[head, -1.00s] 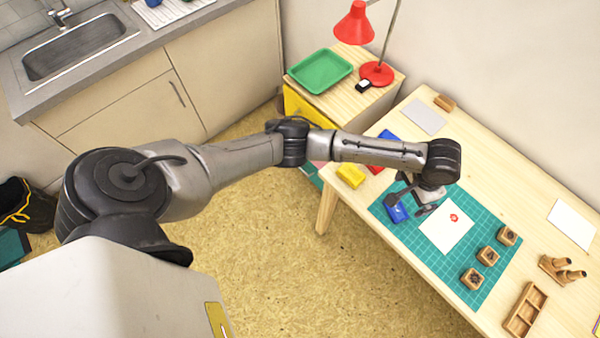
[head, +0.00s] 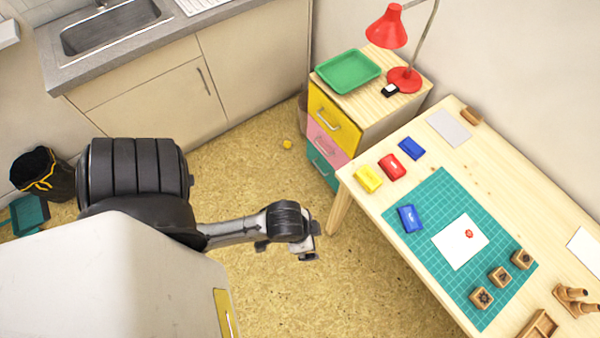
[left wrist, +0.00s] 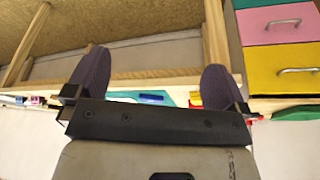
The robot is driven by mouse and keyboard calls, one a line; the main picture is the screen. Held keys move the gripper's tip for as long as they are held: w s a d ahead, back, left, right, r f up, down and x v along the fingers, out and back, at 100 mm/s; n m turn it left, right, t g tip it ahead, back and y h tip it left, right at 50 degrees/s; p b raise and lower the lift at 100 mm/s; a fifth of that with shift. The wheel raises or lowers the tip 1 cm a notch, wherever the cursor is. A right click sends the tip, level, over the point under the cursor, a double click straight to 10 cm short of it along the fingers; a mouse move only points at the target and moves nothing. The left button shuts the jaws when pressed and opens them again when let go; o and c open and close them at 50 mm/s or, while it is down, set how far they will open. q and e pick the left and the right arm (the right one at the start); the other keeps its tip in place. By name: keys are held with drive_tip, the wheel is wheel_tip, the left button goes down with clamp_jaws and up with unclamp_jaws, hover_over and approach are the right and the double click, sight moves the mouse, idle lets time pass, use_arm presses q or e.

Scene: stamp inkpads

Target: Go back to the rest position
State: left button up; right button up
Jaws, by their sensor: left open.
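My left gripper (left wrist: 150,85) is open and empty, its two dark fingers spread wide in the left wrist view. In the head view my left arm is drawn in over the floor, and its gripper (head: 312,243) is away from the table, to the left of its edge. On the table (head: 505,180) lies a green cutting mat (head: 435,190) with a white paper (head: 452,245) bearing a red print (head: 469,233). A blue inkpad (head: 409,218) sits on the mat. Yellow (head: 368,179), red (head: 392,167) and blue (head: 412,148) inkpads sit beyond it. My right gripper is not in view.
Several wooden stamps (head: 500,277) stand on the mat's right side. A drawer cabinet (head: 336,124) carries a green tray (head: 348,71) and a red lamp (head: 404,79). A bin (head: 46,172) stands at left. The floor (head: 370,290) between arm and table is clear.

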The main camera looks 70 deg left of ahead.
use_arm(q)
drive_tip(key=shift+s+a+r+y, duration=0.15)
drive_tip(key=shift+s+a, duration=0.35)
drive_tip(key=shift+s, duration=0.1)
drive_tip(key=shift+s+a+r+y, duration=0.15)
drive_tip(key=shift+s+a, duration=0.3)
drive_tip(key=shift+s, duration=0.1)
wheel_tip(320, 180, up, 36)
drive_tip(key=p, duration=3.6)
